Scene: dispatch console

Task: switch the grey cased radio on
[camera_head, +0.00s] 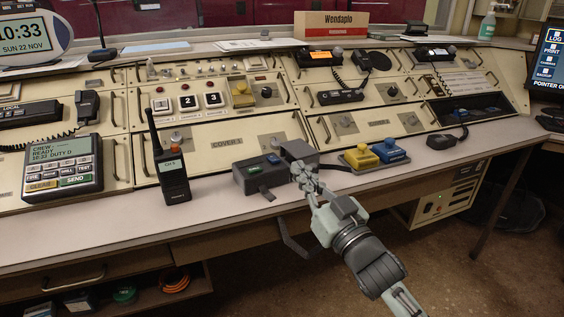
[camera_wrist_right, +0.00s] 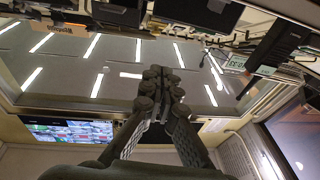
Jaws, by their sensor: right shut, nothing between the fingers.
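A handheld radio (camera_head: 171,168) in a dark grey case stands upright on the desk, left of the middle in the head view. Its aerial points up, and its small display shows light characters. Other radio units are set in the console, so I cannot be sure which one the task means. My right gripper (camera_head: 302,176) is shut and empty, close to the right end of a dark grey button box (camera_head: 262,186); I cannot tell whether they touch. My left gripper is not in view.
The button box, with green and blue buttons, stands between the handheld radio and my gripper. A tray with yellow and blue blocks (camera_head: 389,150) is to the right. A keypad terminal (camera_head: 62,166) stands left. The desk (camera_head: 110,220) is clear in front of the radio.

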